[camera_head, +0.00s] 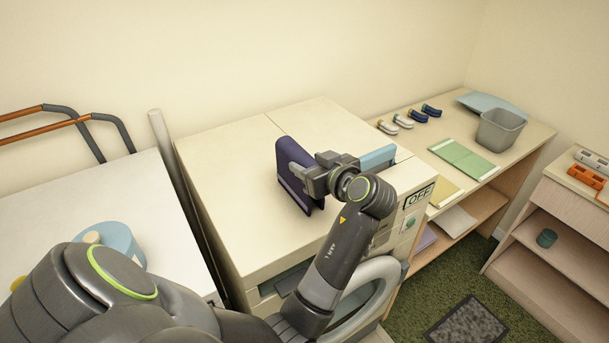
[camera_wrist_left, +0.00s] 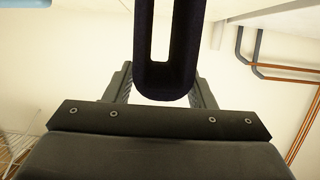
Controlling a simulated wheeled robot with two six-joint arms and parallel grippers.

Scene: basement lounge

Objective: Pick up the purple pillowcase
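The purple pillowcase (camera_head: 292,164) is a dark purple folded cloth, upright above the top of the white washing machine (camera_head: 240,215). I cannot tell whether its lower edge touches that top. My left gripper (camera_head: 309,179) is at its right side in the head view, with its fingers on the cloth. In the left wrist view the pillowcase (camera_wrist_left: 168,80) shows as a dark loop-shaped fold between the two fingers of the left gripper (camera_wrist_left: 165,90), which are closed around it. Part of it is hidden behind the gripper. My right gripper is not in view.
A light-blue folded cloth (camera_head: 378,157) lies just right of the gripper. A shelf to the right holds green cloth (camera_head: 464,158), a grey bin (camera_head: 499,130) and several shoes. A white surface with a light-blue round item (camera_head: 122,239) is at left. The machine's left top is clear.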

